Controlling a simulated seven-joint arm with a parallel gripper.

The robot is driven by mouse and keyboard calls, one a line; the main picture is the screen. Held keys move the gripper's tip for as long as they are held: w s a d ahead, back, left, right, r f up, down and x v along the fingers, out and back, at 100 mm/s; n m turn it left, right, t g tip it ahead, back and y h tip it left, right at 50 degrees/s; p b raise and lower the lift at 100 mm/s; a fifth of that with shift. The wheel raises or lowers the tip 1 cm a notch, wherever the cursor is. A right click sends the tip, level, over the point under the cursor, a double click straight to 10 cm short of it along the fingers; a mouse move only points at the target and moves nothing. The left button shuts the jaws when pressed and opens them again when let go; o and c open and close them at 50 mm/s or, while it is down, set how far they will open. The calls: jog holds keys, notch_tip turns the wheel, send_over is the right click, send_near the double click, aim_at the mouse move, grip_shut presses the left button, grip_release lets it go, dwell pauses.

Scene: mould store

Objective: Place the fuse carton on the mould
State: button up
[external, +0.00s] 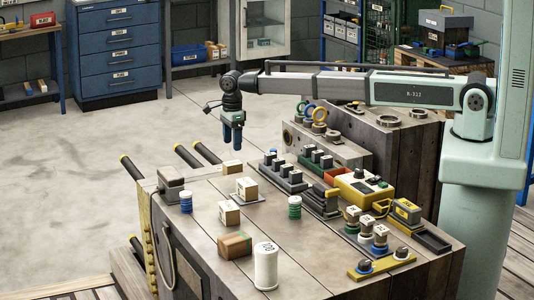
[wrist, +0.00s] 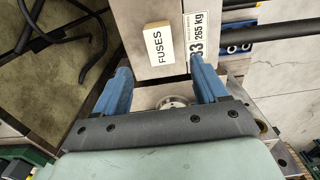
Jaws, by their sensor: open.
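My gripper (external: 232,150), with blue fingers, hangs pointing down near the bench's far edge. In the wrist view its fingers (wrist: 158,78) stand wide apart with nothing held. The fuse carton (wrist: 158,45), pale and lettered FUSES, lies beyond the gap between them, on or against a pale grey block (wrist: 138,18) with a 265 kg label; I cannot tell if that block is the mould. In the external view several small cartons stand on the bench, one (external: 232,168) just below my gripper; their lettering is too small to read. A block with round bores (external: 345,150), possibly a mould, stands behind.
A white cylinder (external: 266,266), a brown box (external: 235,245) and green (external: 295,207) and blue (external: 186,202) spools stand on the bench. Dark blocks (external: 283,178) and a yellow control box (external: 361,184) crowd its right half. Black bars (external: 188,156) stick out at its left.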

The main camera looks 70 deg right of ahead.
jog(key=shift+r, duration=1.15)
